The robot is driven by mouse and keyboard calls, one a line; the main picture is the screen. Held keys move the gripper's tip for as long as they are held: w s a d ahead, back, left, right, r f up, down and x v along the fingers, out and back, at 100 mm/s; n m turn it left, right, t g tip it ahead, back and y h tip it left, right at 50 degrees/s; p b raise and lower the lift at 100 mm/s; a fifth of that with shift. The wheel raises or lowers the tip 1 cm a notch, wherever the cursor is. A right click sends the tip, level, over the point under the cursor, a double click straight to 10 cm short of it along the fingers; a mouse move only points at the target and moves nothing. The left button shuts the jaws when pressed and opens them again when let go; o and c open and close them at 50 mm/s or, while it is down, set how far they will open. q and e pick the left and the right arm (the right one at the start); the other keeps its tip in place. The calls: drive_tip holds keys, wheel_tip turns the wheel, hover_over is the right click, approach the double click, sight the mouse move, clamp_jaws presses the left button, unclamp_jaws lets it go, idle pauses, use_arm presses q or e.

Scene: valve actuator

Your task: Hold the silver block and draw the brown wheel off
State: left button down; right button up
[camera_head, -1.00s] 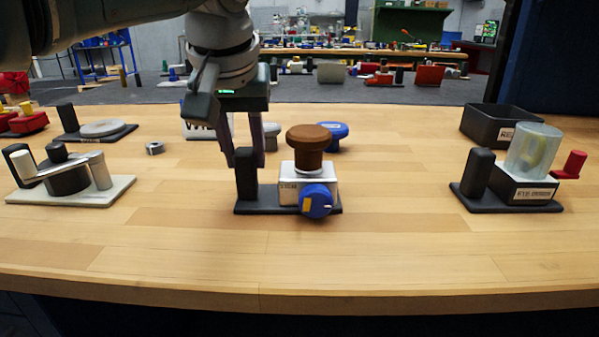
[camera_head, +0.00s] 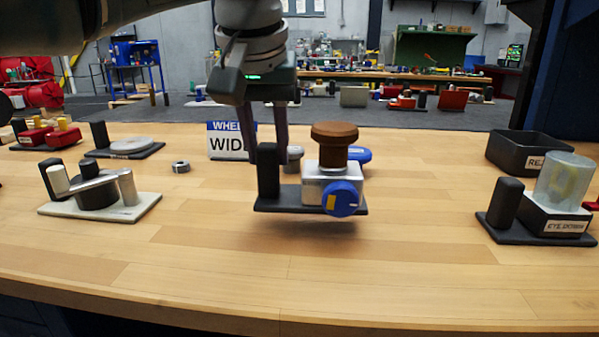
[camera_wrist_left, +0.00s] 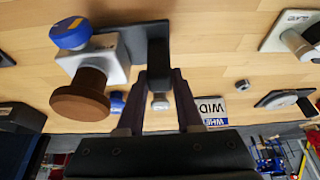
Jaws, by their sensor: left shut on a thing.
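The silver block (camera_head: 315,188) sits on a black base plate (camera_head: 283,205) with a black upright post (camera_head: 268,172) at its left end. The brown wheel (camera_head: 334,133) is on top of the block, on a brown stem. A blue knob (camera_head: 342,199) is on the block's front. My left gripper (camera_head: 267,150) is shut on the black post, and the unit hangs upright just above the table, with a shadow below. The left wrist view also shows the brown wheel (camera_wrist_left: 78,98), silver block (camera_wrist_left: 108,62) and post (camera_wrist_left: 158,54). My right gripper is not in view.
A sign reading "WHEE... WID..." (camera_head: 231,141) stands behind the unit, near a blue-topped part (camera_head: 360,156). A crank fixture (camera_head: 100,195) is left, a clear-cylinder fixture (camera_head: 563,190) and black bin (camera_head: 530,150) right. The front middle of the table (camera_head: 290,265) is clear.

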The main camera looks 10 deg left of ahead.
sight(268, 177)
use_arm(q)
wheel_tip(268, 177, up, 5)
drive_tip(key=shift+f, duration=4.05)
drive_tip(key=shift+f, duration=0.35)
drive_tip(key=shift+f, duration=0.3)
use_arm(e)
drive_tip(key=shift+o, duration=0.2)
